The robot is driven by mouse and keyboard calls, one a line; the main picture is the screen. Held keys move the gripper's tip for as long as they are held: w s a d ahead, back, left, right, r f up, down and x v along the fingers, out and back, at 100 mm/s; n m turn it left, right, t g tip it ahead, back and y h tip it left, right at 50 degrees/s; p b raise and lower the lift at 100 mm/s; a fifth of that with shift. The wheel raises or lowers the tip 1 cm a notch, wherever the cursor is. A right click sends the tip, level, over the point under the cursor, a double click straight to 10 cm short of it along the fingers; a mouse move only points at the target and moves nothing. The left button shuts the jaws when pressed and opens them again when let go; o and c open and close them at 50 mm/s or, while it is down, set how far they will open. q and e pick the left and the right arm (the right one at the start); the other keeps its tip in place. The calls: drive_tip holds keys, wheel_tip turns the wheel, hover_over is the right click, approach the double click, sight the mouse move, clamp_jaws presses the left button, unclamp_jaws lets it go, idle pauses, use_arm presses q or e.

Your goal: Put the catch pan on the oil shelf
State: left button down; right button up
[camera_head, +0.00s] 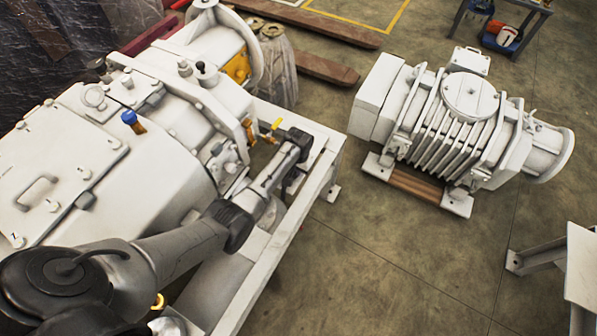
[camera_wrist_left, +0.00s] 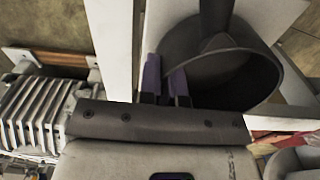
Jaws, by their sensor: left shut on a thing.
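My left arm reaches in from the bottom left in the head view, and its gripper (camera_head: 296,148) is over the white frame beside the large pump. In the left wrist view the two purple-edged fingers (camera_wrist_left: 165,78) are shut at the left edge of a dark grey, round, hollow pan (camera_wrist_left: 240,78). The fingers hide part of the pan's edge. In the head view I cannot make out the pan clearly at the gripper. I cannot tell which surface is the oil shelf. My right gripper is in neither view.
The large white pump (camera_head: 160,120) with yellow and blue fittings stands close along my left arm. The white frame (camera_head: 322,140) runs beside it. A smaller ribbed pump (camera_head: 465,115) sits on the floor at right. A white stand (camera_head: 580,265) is at the right edge. Floor between is clear.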

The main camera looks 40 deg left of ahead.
use_arm(q)
drive_tip(key=shift+f, duration=0.1)
drive_tip(key=shift+s+d, duration=0.2)
drive_tip(key=shift+s, duration=0.1)
drive_tip(key=shift+f, duration=0.1)
drive_tip(key=shift+w+f, duration=0.1)
drive_tip(key=c, duration=1.8)
unclamp_jaws()
drive_tip(key=shift+a, duration=0.1)
drive_tip(key=o, duration=0.4)
drive_tip(key=shift+f, duration=0.1)
drive_tip(key=shift+o, duration=0.2)
